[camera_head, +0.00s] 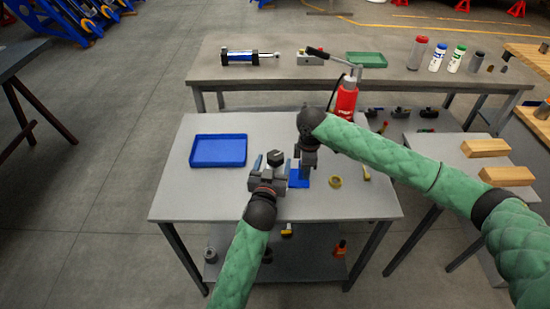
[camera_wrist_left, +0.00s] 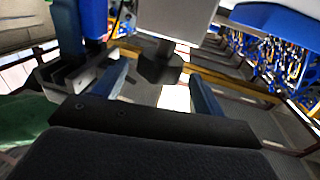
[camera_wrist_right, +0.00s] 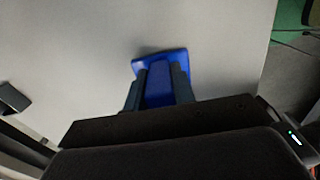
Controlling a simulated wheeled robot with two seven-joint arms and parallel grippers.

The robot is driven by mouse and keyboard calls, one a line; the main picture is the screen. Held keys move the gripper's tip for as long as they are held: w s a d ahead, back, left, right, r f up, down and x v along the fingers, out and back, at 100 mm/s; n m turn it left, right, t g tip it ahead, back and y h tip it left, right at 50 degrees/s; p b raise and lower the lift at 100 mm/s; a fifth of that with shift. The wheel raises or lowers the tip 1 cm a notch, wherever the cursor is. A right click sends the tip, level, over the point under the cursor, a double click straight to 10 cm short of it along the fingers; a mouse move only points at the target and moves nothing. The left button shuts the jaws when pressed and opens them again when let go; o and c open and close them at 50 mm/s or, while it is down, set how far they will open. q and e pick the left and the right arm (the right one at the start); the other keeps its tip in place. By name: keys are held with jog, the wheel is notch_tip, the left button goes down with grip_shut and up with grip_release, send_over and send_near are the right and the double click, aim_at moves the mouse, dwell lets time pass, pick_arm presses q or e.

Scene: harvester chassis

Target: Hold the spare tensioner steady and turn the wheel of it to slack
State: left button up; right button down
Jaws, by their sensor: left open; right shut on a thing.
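The tensioner has a blue base (camera_head: 299,180) on the table, seen under my right gripper (camera_head: 303,176). In the right wrist view my right gripper (camera_wrist_right: 157,90) is shut on the tensioner's blue upright (camera_wrist_right: 158,85), above the flat blue foot. A dark wheel (camera_head: 275,157) shows at my left gripper (camera_head: 272,163). In the left wrist view the dark, faceted wheel (camera_wrist_left: 160,66) sits below a grey block, between and beyond the open fingers of my left gripper (camera_wrist_left: 162,88). I cannot tell whether a finger touches it.
A blue tray (camera_head: 219,137) lies on the left of the table (camera_head: 180,195). A yellow ring (camera_head: 335,182) and a small yellowish part (camera_head: 366,174) lie right of the tensioner. The table's front left is clear.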

aim_at(281, 156)
pick_arm(q)
jog(key=s+a, duration=0.1)
jog(key=s, duration=0.7)
jog(key=shift+s+a, duration=0.25)
jog(key=shift+s, duration=0.1)
jog(key=w+d+r+m+g+h, duration=0.2)
jog(key=d+r+m+g+h, duration=0.1)
jog(key=d+r+m+h, duration=0.9)
jog(key=w+a+f+m+g+h, duration=0.1)
jog(key=w+a+f+m+g, duration=0.1)
jog(key=a+g, duration=0.1)
jog(key=w+a+f+m+g+h, duration=0.2)
jog(key=w+a+f+g, duration=0.1)
jog(key=g, duration=0.3)
jog(key=w+a+f+m+g+h, duration=0.1)
jog(key=w+a+f+g, duration=0.1)
jog(key=a+f+g, duration=0.1)
jog(key=shift+w+a+f+m+g, duration=0.25)
jog(key=shift+w+m+g, duration=0.15)
jog(key=shift+g, duration=0.5)
jog(key=w+a+f+g+y, duration=0.2)
jog(key=w+a+f+g, duration=0.15)
jog(key=a, duration=0.65)
jog(key=shift+g, duration=0.45)
jog(key=d, duration=0.3)
jog(key=s+d, duration=0.1)
jog(key=d, duration=0.7)
jog(key=shift+s+d, duration=0.2)
jog(key=shift+s, duration=0.15)
